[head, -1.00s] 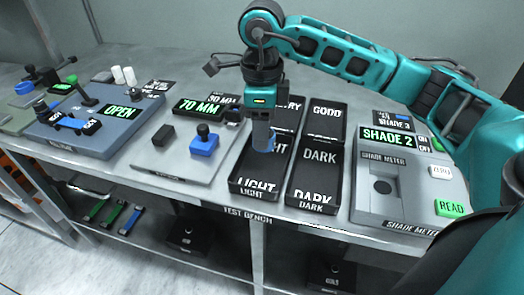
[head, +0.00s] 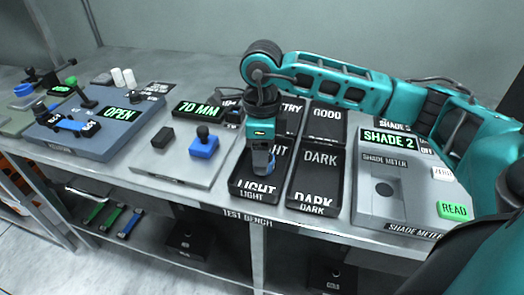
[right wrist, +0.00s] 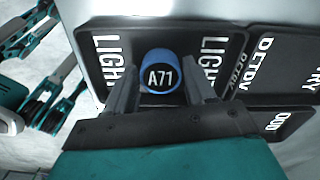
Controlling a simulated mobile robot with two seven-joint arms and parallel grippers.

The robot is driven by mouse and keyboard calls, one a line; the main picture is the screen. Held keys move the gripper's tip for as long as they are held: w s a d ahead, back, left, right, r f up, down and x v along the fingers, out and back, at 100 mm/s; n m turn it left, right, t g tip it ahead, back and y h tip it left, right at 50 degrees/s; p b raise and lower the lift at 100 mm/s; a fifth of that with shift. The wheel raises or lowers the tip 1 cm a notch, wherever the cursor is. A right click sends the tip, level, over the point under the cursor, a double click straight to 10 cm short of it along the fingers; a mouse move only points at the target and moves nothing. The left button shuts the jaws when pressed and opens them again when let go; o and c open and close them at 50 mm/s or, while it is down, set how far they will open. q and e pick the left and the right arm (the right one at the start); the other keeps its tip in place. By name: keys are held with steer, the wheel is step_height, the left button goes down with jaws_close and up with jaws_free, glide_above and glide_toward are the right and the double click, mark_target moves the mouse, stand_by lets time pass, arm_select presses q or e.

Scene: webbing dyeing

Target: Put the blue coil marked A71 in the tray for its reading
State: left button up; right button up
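The blue coil marked A71 (right wrist: 160,77) is in the tray marked LIGHT (right wrist: 108,52), label facing up in the right wrist view. In the head view the LIGHT tray (head: 240,185) is front left of the group of trays, and a little of the coil's blue shows below my right gripper (head: 264,168). In the right wrist view the fingers of my right gripper (right wrist: 160,85) stand open on either side of the coil, with a gap at each side. My left gripper does not show in either view.
The DARK tray (head: 318,175) is just right of LIGHT, with the GOOD tray (head: 327,122) behind. The shade meter (head: 395,190) shows SHADE 2. Left are a 70 MM display (head: 200,110), a blue block with a black knob (head: 204,146), and a fixture marked OPEN (head: 95,140).

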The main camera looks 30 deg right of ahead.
steer(key=o, duration=0.3)
steer(key=shift+r, duration=0.1)
steer(key=shift+r, duration=0.2)
arm_select(q)
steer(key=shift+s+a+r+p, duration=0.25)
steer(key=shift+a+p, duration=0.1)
steer(key=shift+p, duration=0.3)
arm_select(e)
step_height(320, 180, up, 12)
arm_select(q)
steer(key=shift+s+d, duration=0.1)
arm_select(e)
steer(key=shift+s+f, duration=0.1)
steer(key=shift+f, duration=0.05)
